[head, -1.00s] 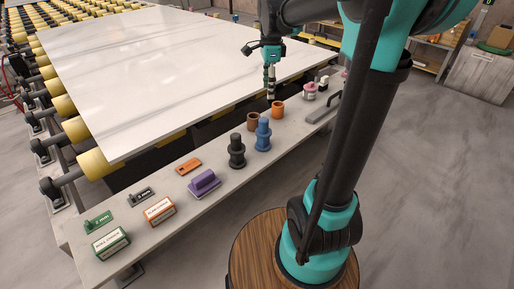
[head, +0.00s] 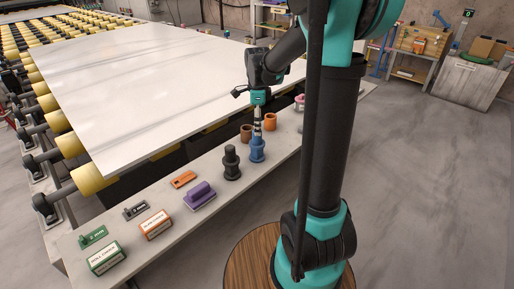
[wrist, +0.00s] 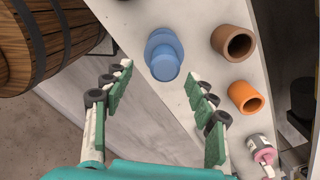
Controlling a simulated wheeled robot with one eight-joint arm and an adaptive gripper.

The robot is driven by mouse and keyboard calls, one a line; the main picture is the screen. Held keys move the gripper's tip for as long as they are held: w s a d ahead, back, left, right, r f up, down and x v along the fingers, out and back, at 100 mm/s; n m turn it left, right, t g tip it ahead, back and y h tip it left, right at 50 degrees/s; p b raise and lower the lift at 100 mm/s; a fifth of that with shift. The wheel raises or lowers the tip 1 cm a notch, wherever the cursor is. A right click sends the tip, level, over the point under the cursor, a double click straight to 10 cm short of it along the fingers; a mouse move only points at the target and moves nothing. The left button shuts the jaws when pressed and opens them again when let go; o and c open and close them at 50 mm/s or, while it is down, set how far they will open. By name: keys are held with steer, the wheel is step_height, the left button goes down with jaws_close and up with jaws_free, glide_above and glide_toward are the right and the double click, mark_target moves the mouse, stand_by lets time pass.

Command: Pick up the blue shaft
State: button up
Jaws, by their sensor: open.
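The blue shaft (head: 257,154) stands upright on the narrow grey ledge, a stepped round piece with a wide collar. In the wrist view the blue shaft (wrist: 164,60) lies just beyond my fingertips, roughly between their lines. My gripper (head: 257,130) points down with its fingertips close to the shaft's top in the head view. In the wrist view my gripper (wrist: 160,72) is open and empty, with green pads on both fingers. I cannot tell whether the fingertips reach past the shaft's top.
A black shaft (head: 231,162) stands left of the blue one. A brown ring (head: 246,133) and an orange ring (head: 270,122) stand close behind it. A purple block (head: 200,196) lies to the left. A large white slab (head: 150,95) lies behind.

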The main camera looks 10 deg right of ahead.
mark_target(257, 145)
steer(key=shift+w+f, duration=0.2)
steer(key=shift+f, duration=1.15)
steer(key=shift+w+f, duration=0.15)
steer(key=shift+f, duration=1.2)
jaws_close()
